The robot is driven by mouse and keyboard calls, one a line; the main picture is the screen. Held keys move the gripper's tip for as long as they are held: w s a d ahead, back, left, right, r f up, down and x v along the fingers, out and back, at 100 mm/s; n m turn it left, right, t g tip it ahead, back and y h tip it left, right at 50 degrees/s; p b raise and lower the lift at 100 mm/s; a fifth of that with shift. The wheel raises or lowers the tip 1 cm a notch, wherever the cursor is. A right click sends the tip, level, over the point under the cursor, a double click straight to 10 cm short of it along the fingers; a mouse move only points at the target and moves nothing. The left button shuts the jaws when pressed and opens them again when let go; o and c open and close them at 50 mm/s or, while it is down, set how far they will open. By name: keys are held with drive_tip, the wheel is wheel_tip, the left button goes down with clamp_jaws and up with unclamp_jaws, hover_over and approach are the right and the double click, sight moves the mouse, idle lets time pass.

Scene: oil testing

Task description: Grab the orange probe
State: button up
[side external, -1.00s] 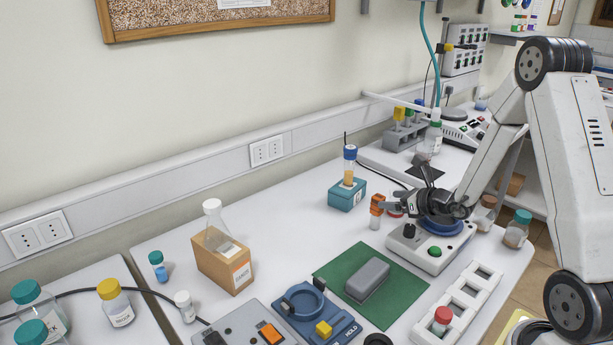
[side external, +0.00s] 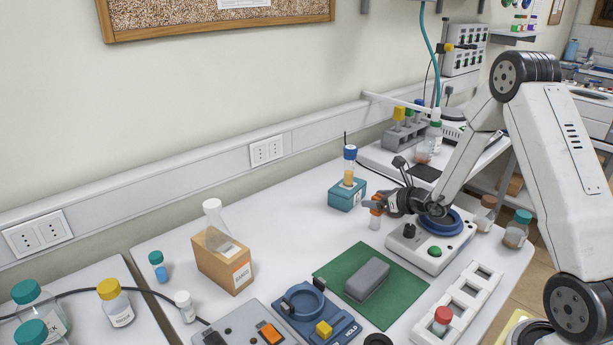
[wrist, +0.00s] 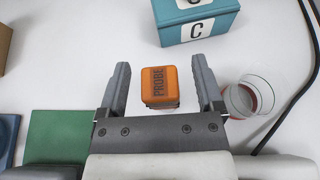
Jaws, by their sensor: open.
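The orange probe (wrist: 158,85) has a block-like orange top marked PROBE and lies between the two fingers of my gripper (wrist: 160,78) in the wrist view. Gaps show on both sides, so neither finger touches it there. In the side external view the probe (side external: 375,222) stands upright on the white bench, its orange top partly covered by my gripper (side external: 374,204). My gripper is open and reaches around the top from the right.
A teal block marked C (wrist: 197,22) is just beyond the probe. A clear beaker with reddish liquid (wrist: 246,98) stands close outside the right finger. A green mat (side external: 330,272) with a grey block (side external: 367,279) lies nearer the front. A black cable runs at right.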

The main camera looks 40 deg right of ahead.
clamp_jaws()
idle(0.3)
drive_tip(key=shift+r, duration=0.15)
drive_tip(key=shift+r, duration=4.85)
